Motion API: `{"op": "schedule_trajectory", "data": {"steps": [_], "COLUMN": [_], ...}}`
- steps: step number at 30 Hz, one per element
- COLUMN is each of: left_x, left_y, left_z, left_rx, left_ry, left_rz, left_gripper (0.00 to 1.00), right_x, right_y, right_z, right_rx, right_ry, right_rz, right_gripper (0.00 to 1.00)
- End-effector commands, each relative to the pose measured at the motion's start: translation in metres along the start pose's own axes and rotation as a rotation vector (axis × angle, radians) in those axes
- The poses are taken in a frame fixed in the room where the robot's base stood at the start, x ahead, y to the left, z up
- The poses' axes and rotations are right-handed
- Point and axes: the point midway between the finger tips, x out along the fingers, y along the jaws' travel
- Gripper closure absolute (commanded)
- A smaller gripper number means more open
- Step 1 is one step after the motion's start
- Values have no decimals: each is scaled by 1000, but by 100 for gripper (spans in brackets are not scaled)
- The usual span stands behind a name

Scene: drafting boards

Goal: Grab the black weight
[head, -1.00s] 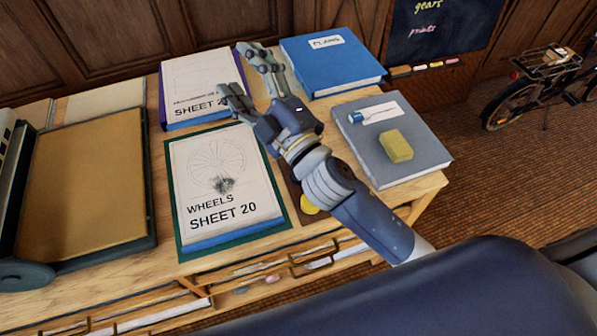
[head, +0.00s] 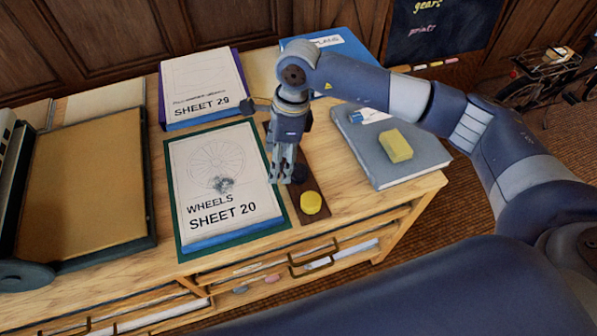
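My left gripper is not in view.
A yellow round piece (head: 311,203) lies on the strip just in front. The WHEELS SHEET 20 stack (head: 225,180) is close on the left. A grey book (head: 415,163) with a yellow block (head: 396,146) lies right. A blue binder (head: 350,75) is behind.

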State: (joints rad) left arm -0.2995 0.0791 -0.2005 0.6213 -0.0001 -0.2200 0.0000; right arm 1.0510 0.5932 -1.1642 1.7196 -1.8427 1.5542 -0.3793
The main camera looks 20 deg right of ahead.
Motion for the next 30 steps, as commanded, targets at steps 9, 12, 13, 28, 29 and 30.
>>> {"op": "schedule_trajectory", "data": {"steps": [9, 12, 13, 28, 29, 30], "left_x": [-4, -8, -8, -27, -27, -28], "left_y": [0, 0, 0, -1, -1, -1], "left_z": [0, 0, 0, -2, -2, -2], "left_rx": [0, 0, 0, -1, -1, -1], "left_ry": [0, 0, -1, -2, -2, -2], "left_rz": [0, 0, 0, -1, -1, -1], "left_gripper": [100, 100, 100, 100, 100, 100], "right_x": [-5, 11, 16, 69, 74, 78], "right_y": [-29, -30, -30, -40, -40, -41], "right_z": [-56, -59, -60, -66, -67, -68], "right_rx": [17, 15, 16, 16, 17, 16], "right_ry": [213, 210, 209, 207, 207, 205], "right_rz": [-66, -65, -65, -64, -63, -65], "right_gripper": [34, 34, 34, 34, 34, 34]}}
